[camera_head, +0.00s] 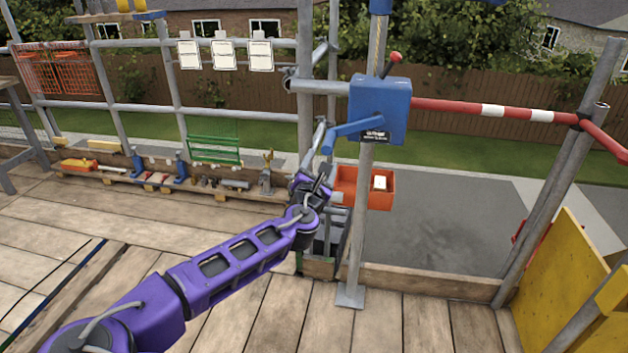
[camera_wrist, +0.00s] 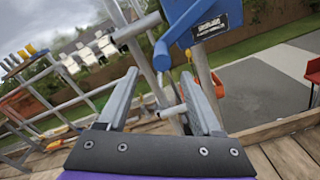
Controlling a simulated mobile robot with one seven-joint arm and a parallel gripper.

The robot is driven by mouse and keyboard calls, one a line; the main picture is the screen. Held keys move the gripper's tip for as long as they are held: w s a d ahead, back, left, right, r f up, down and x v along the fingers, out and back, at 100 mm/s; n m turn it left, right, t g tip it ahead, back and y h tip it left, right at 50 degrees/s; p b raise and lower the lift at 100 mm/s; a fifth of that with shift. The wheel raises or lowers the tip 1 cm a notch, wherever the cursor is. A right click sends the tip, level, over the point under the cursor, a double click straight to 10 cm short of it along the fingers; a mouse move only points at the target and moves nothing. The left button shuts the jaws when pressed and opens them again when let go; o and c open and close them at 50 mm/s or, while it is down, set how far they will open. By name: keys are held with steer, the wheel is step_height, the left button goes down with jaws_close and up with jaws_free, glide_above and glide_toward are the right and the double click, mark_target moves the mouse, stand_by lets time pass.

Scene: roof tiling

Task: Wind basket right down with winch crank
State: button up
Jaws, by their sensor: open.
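The blue winch box (camera_head: 380,110) is fixed to an upright grey post. Its blue crank arm (camera_head: 352,132) points left and slightly down, and also shows in the wrist view (camera_wrist: 190,22). My gripper (camera_head: 318,180) is below and slightly left of the crank's end. In the wrist view its two fingers (camera_wrist: 160,78) are apart, below the crank, with nothing visibly gripped.
A lever with a red knob (camera_head: 394,60) stands on the winch. A red-and-white bar (camera_head: 490,110) extends right. Grey guard rails (camera_head: 140,108) run left. A green rack (camera_head: 214,149) and tools line the deck edge. A yellow panel (camera_head: 558,285) stands right. Deck boards in front are clear.

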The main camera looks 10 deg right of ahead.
steer(key=v, duration=0.8)
steer(key=shift+s, duration=0.2)
steer(key=shift+a, duration=0.1)
